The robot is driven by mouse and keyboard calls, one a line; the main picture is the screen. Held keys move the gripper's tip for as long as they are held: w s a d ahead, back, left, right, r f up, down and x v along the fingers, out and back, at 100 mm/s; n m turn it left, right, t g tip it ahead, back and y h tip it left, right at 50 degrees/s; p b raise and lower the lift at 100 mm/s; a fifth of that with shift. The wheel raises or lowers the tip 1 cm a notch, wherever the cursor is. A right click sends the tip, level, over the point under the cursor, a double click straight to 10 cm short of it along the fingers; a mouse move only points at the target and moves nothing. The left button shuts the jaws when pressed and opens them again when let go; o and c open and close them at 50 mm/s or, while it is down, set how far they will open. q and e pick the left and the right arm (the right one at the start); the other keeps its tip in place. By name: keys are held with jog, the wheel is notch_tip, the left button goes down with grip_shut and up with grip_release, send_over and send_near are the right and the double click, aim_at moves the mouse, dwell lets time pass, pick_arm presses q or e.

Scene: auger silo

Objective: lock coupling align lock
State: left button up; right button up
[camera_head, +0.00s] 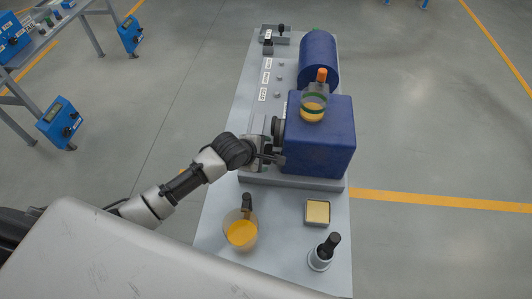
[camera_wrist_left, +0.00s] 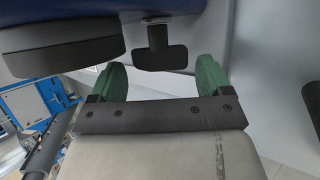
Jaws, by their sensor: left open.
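The blue box-shaped housing (camera_head: 322,140) stands on the grey bench. A dark round disc (camera_head: 278,128) sits on its left side, and this disc shows in the wrist view (camera_wrist_left: 62,48) at upper left. A black T-shaped lock handle (camera_wrist_left: 160,50) sticks out beside the disc in the wrist view. My left gripper (camera_head: 274,157) is at the housing's left side, below the disc in the head view. Its green fingertips (camera_wrist_left: 160,77) are apart, with the black handle ahead of the gap between them. No contact shows. My right gripper is not in view.
A beaker of yellow material (camera_head: 241,234), a square tray (camera_head: 317,224) and a black-handled pot (camera_head: 320,258) stand at the bench's near end. Labels line its left side.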

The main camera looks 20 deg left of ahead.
aim_at(271, 155)
pick_arm(q)
jog(key=shift+x, duration=1.35)
jog(key=shift+c, duration=0.2)
jog(key=c, duration=0.6)
jog(key=shift+d+r+t+p, duration=0.2)
jog(key=shift+t+p, duration=0.3)
jog(key=shift+p, duration=0.4)
jog(key=shift+a+f+p, duration=0.2)
jog(key=shift+p, duration=0.1)
jog(key=o, duration=0.6)
